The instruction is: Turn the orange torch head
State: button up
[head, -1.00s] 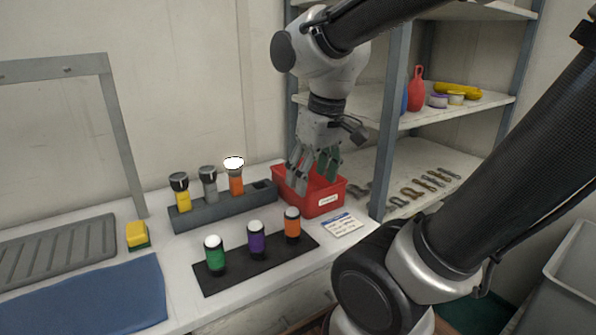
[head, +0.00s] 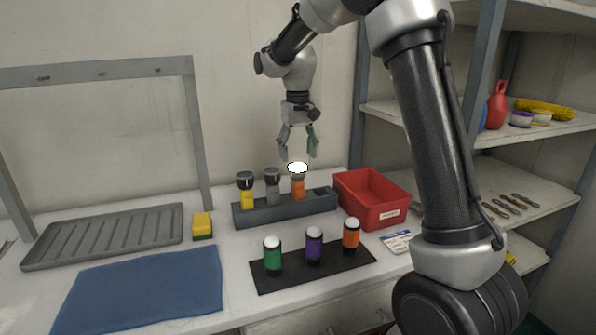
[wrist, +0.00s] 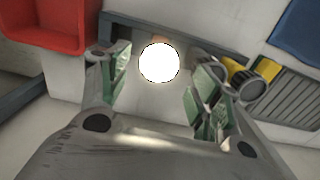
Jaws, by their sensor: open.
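The orange torch (head: 298,188) stands upright in the grey rack (head: 290,211), at the right of a yellow torch (head: 246,192) and a grey torch (head: 272,185). Its head (head: 298,168) glows white. My gripper (head: 298,155) is open, pointing down, with its fingertips just above and either side of the glowing head. In the wrist view the lit head (wrist: 159,63) shows as a white disc between the open fingers. I cannot tell whether a finger touches it.
A red bin (head: 372,200) stands right of the rack. Green, purple and orange canisters (head: 351,236) stand on a black mat (head: 283,281) in front. A sponge (head: 202,225), blue cloth (head: 140,290) and grey drain tray (head: 100,240) lie left. Shelves (head: 530,180) stand right.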

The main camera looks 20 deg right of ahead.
aim_at(298, 167)
notch_tip(298, 167, down, 6)
jog(key=shift+f, duration=0.15)
jog(key=c, duration=1)
